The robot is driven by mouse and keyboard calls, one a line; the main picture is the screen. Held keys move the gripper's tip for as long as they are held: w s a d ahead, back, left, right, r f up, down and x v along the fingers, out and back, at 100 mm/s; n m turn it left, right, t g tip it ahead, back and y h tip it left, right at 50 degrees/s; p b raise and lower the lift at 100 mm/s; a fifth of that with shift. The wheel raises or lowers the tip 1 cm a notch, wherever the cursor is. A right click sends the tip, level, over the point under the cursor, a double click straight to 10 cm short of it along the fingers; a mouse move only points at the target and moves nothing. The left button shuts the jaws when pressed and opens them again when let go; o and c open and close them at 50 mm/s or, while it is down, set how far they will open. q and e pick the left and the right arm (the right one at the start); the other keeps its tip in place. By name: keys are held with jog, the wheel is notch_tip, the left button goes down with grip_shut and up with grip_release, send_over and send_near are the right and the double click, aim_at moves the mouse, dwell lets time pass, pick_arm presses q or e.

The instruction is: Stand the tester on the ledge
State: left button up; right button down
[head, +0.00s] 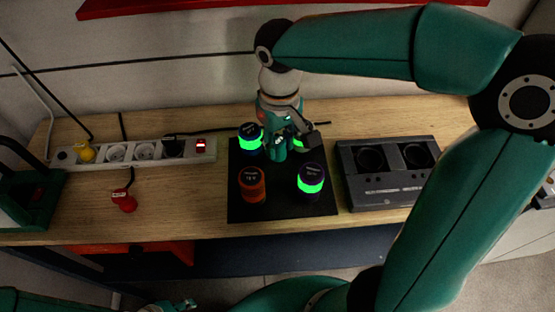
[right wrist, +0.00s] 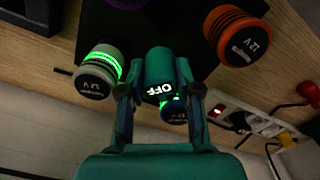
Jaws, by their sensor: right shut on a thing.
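My right gripper (head: 283,143) points down over the black mat (head: 282,208), among the cylindrical cells. It is shut on a teal block with a small display reading OFF, which I take to be the tester (right wrist: 158,75). In the head view the fingers and wrist mostly hide it, and I cannot tell whether it touches the mat. A red ledge (head: 180,8) runs along the wall at the top of the head view, with only its lower part in view. Part of my left gripper (head: 180,304) shows at the bottom edge, its fingers unclear.
Green-lit cells (head: 311,180) and an orange cell (head: 252,184) stand close around the right gripper. A dark charger (head: 385,190) with two round wells is to the right. A power strip (head: 130,153) and red plug (head: 124,201) lie left. A dark green box (head: 28,205) stands far left.

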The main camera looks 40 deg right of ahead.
jog(key=shift+f, duration=3.15)
jog(key=shift+f, duration=0.15)
jog(key=c, duration=0.8)
grip_release()
